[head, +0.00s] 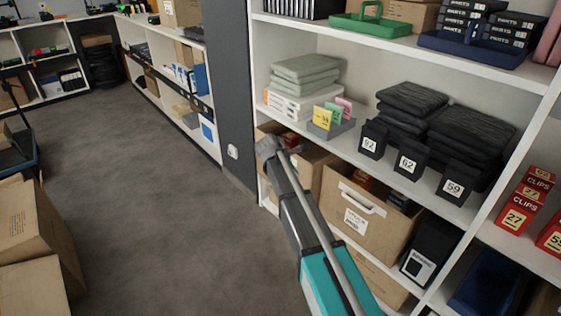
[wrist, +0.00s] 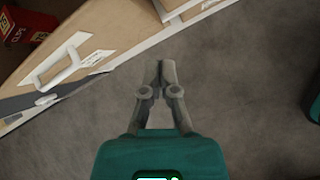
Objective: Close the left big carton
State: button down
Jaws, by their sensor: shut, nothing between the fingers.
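Two big brown cartons stand side by side on a lower shelf. The left one (head: 317,168) is partly hidden behind my arm; its top is open and a red item shows inside. The right one (head: 349,221) has a white handle and a label, with items visible in its open top. In the wrist view a carton front with a white handle (wrist: 62,66) lies at upper left, and part of another carton (wrist: 183,5) is cut off at the top edge. My gripper (wrist: 163,68) is shut and empty, over the floor in front of the cartons, apart from both.
White shelves (head: 380,158) hold dark folded cloths (head: 470,135), numbered black boxes (head: 411,160) and red boxes (head: 524,197). A black box (head: 430,250) stands right of the cartons. More cartons (head: 35,230) stand at far left. The grey floor (head: 160,190) between is clear.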

jog(key=s+d+f+m+g+y, duration=0.1)
jog(key=s+d+m, duration=0.4)
jog(key=s, duration=0.5)
jog(key=s+d+f+m+g+y, duration=0.1)
jog(key=s+d+m+g+y, duration=0.1)
jog(key=s+d+m, duration=0.3)
jog(key=s+d+f+m+g+y, duration=0.1)
jog(key=s+d+m, duration=0.4)
jog(key=s+m, duration=0.6)
jog(key=s+y, duration=0.1)
jog(key=s, duration=0.3)
jog(key=shift+d+f+y, duration=0.25)
jog(key=shift+d+y, duration=0.05)
jog(key=shift+y, duration=0.1)
jog(key=shift+s, duration=0.15)
